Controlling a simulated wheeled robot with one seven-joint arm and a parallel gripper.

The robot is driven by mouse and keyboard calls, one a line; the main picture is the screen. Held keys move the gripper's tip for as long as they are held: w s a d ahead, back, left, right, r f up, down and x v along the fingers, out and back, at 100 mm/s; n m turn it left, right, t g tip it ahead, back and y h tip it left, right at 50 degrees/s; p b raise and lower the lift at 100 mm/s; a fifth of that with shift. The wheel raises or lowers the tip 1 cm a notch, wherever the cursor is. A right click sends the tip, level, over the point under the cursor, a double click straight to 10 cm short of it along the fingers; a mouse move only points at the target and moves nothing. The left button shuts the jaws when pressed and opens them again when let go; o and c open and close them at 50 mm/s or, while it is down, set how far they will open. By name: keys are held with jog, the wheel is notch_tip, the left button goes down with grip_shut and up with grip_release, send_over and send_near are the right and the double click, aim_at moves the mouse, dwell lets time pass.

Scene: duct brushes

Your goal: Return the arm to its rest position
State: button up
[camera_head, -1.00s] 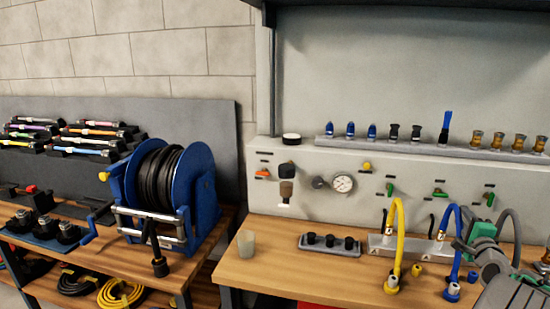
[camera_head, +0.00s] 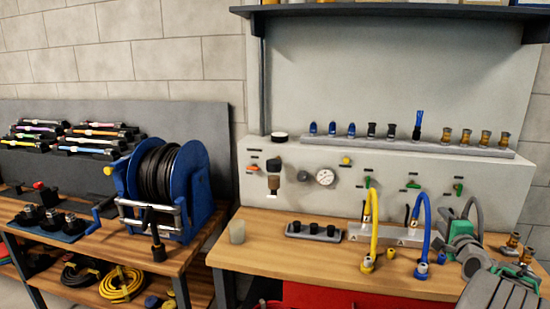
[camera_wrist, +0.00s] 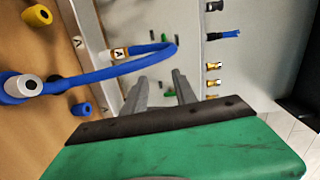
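My gripper shows in the wrist view, with its two grey fingers (camera_wrist: 159,76) standing apart and nothing held between them. Its green body fills the bottom of that view. In the head view, my arm and green gripper body (camera_head: 462,232) are at the lower right, in front of the bench and just right of the blue hose (camera_head: 424,222). The fingertips are not clear there. The blue hose also shows in the wrist view (camera_wrist: 110,73), left of and beyond the fingers. A blue brush (camera_head: 418,124) stands upright on the rail (camera_head: 345,139) among several nozzles.
A blue hose reel (camera_head: 195,185) stands on the left bench. A dark shelf (camera_head: 390,14) hangs above. Brass fittings (camera_head: 513,240) lie right of my arm.

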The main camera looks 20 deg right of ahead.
jog(key=w+a+n+g+y, duration=0.2)
jog(key=w+a+n+y, duration=0.35)
jog(key=a, duration=0.95)
jog(key=w+a+f+n+g+y+p, duration=0.1)
jog(key=a+n, duration=0.2)
jog(key=a, duration=0.6)
jog(key=w+a+f+n+g, duration=0.1)
jog(key=w+a+n, duration=0.15)
jog(key=a, duration=0.55)
jog(key=s+a+f+n+g, duration=0.2)
jog(key=s+a+n, duration=0.2)
jog(key=s+a, duration=0.4)
jog(key=s+a+f+n+g+y+p, duration=0.1)
jog(key=s+a+f+n+g, duration=0.1)
jog(key=s+a, duration=0.6)
jog(key=s+a+f+n+g, duration=0.2)
jog(key=s+a+n+g, duration=0.2)
jog(key=s+a+n, duration=0.2)
jog(key=s+a, duration=0.2)
jog(key=shift+s+f+p, duration=0.2)
jog(key=shift+s+p, duration=0.15)
jog(key=shift+p, duration=0.05)
